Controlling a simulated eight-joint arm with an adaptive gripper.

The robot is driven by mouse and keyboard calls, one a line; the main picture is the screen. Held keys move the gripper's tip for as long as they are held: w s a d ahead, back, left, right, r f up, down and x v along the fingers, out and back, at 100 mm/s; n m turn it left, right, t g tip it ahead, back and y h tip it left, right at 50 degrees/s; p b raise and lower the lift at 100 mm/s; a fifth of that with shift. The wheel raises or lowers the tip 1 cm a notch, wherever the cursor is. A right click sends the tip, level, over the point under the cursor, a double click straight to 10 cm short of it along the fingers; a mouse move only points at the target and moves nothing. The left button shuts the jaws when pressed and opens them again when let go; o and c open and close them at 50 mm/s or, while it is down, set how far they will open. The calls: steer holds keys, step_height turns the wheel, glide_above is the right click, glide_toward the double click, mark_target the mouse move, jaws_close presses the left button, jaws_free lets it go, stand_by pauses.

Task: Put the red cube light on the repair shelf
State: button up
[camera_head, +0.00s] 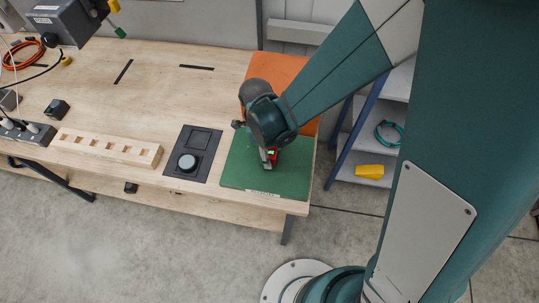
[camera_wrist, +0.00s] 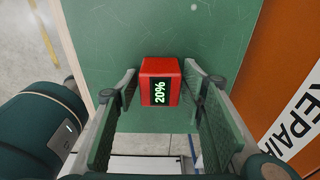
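The red cube light (camera_wrist: 161,81) shows "20%" on a dark display in the wrist view. It is over the green mat (camera_wrist: 105,30), between the two fingers of my gripper (camera_wrist: 162,84). A narrow gap shows on each side of the cube, so the fingers look open around it. Whether it rests on the mat is hard to tell. In the head view the cube (camera_head: 272,153) is partly hidden by my gripper (camera_head: 268,158). An orange surface (camera_head: 275,68) lies beyond the green mat; in the wrist view the orange surface (camera_wrist: 275,70) bears a white label reading "REPAIR".
A dark panel with a round knob (camera_head: 187,162) lies left of the mat. A slotted wooden block (camera_head: 105,148) is farther left. A blue-framed rack (camera_head: 352,125) stands right of the table, holding a yellow item (camera_head: 369,171) and a teal coil (camera_head: 388,133). The table's middle is mostly clear.

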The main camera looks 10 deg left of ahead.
steer(key=c, duration=0.8)
steer(key=shift+r, duration=0.25)
steer(key=shift+r, duration=4.8)
